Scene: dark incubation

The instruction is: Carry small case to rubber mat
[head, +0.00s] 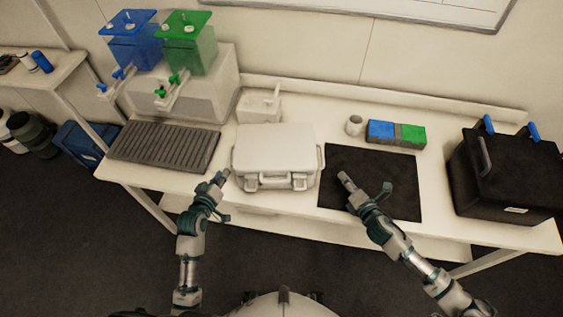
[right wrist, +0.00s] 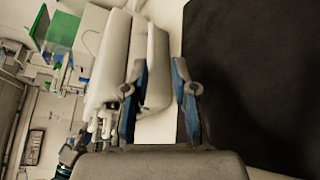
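The small case (head: 273,140) is pale, with latches and a front handle. It lies flat and closed on the table, just left of the black rubber mat (head: 400,180), and also shows in the right wrist view (right wrist: 108,62). My left gripper (head: 221,178) is beside the case's front left corner; its finger gap is too small to judge. My right gripper (head: 346,180) is over the mat's left part, right of the case. In the right wrist view its fingers (right wrist: 158,75) are apart with nothing held between them. The mat (right wrist: 240,70) is bare.
A cup (head: 354,125) and blue and green blocks (head: 397,133) sit behind the mat. A grey ribbed tray (head: 165,147) lies left, before blue (head: 135,45) and green (head: 190,48) dispensers.

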